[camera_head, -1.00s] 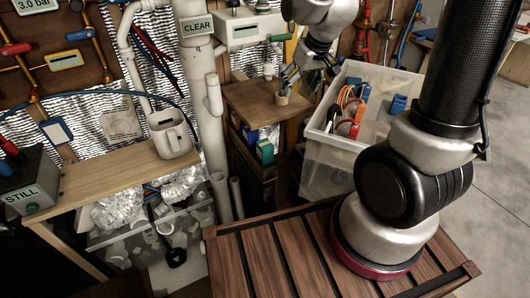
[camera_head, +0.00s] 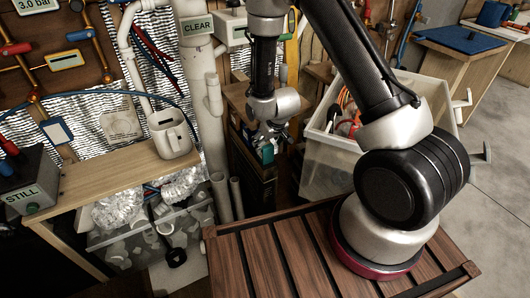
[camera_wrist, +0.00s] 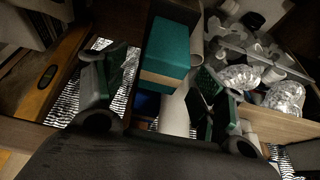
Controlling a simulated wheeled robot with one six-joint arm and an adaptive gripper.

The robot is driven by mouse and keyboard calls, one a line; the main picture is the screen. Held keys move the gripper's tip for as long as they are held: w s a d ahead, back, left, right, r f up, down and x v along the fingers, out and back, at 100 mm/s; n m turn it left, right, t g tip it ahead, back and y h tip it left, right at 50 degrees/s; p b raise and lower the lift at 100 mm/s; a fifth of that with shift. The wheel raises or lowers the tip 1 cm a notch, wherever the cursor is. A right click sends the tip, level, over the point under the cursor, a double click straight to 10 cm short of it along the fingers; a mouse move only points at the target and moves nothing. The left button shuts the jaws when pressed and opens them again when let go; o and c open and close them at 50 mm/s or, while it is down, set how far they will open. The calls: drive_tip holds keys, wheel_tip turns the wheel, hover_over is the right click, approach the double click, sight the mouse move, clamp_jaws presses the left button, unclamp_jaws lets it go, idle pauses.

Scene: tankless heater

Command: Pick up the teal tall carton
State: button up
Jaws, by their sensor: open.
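The teal tall carton (camera_wrist: 167,48) shows large in the wrist view, with a tan band low on its visible side. It lies between and beyond the two fingers of my gripper (camera_wrist: 160,92), which are spread apart with nothing held. In the head view only a small teal part of the carton (camera_head: 267,154) shows, low in the dark shelf space. There my gripper (camera_head: 275,135) hangs just above it and hides part of it. I cannot tell the exact gap between fingers and carton.
A blue item (camera_wrist: 148,104) is close beside the carton. A wooden shelf (camera_head: 237,97) is close around my wrist.

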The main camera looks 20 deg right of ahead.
sight(266, 145)
drive_tip(key=x, duration=0.3)
drive_tip(key=shift+s+a+f, duration=0.1)
drive_tip(key=shift+f, duration=0.3)
drive_tip(key=c, duration=1.1)
drive_tip(key=shift+c, duration=0.2)
drive_tip(key=shift+r, duration=0.15)
